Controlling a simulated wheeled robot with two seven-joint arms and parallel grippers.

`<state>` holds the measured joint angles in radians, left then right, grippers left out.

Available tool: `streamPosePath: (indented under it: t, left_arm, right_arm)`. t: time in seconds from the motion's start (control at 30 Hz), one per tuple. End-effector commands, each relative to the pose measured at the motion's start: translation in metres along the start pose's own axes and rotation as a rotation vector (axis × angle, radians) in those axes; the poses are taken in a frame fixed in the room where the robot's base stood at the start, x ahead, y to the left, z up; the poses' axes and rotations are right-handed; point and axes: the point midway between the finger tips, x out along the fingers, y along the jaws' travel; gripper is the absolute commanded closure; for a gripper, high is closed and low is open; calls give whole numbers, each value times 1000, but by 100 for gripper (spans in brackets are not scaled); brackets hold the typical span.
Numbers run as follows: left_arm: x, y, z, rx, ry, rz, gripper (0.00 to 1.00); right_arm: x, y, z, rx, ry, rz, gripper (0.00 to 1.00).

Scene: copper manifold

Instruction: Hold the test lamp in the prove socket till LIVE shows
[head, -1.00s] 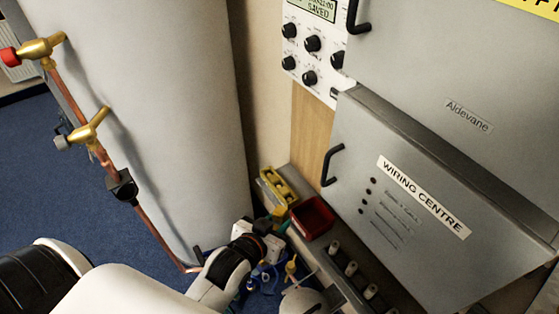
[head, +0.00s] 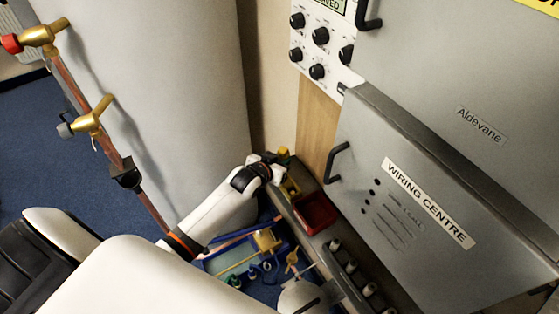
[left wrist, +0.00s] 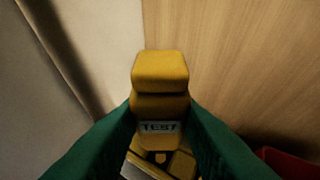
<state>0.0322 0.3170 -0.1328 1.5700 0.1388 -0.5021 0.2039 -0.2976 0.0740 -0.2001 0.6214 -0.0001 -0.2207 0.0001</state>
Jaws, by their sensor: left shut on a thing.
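My left gripper (head: 278,162) is at the back end of the ledge, by the wood panel. In the left wrist view its green fingers (left wrist: 162,130) are shut on the yellow test lamp (left wrist: 160,72), which carries a TEST label. The lamp's top also shows in the head view (head: 284,152). A yellow block (head: 291,190) sits on the ledge just below the gripper; part of it shows under the lamp in the left wrist view (left wrist: 182,165). I cannot tell whether the lamp touches it. No socket opening or LIVE sign is readable. My right gripper is not clearly seen.
A red bin (head: 316,213) stands on the ledge beside the yellow block. The grey wiring centre panel (head: 400,185) with its black handle is to the right. The large grey cylinder (head: 170,100) and copper pipework are left. A tray of small tools (head: 240,262) lies below.

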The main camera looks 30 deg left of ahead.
Motion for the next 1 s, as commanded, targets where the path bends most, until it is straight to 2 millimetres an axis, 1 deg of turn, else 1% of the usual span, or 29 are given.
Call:
streamPosePath:
  t: [0.03, 0.37, 0.4, 0.43, 0.77, 1.0]
  left_arm:
    - [3, 0, -5, 0, -1, 0, 95]
    - [12, 0, -22, 1, -1, 0, 95]
    - [10, 0, -18, 1, -2, 0, 95]
    - [10, 0, -18, 1, -1, 0, 95]
    - [10, -1, -19, 1, -1, -1, 95]
    - [10, -1, -20, 1, -2, -1, 95]
  right_arm:
    - [6, 0, 0, 0, 0, 0, 59]
    - [29, -2, -4, -1, 0, -3, 59]
    - [24, -3, -4, -1, 1, -4, 59]
    - [24, -3, -4, -2, 1, -4, 59]
    - [19, -5, -6, -3, 4, -7, 59]
    - [20, -5, -6, -3, 5, -7, 59]
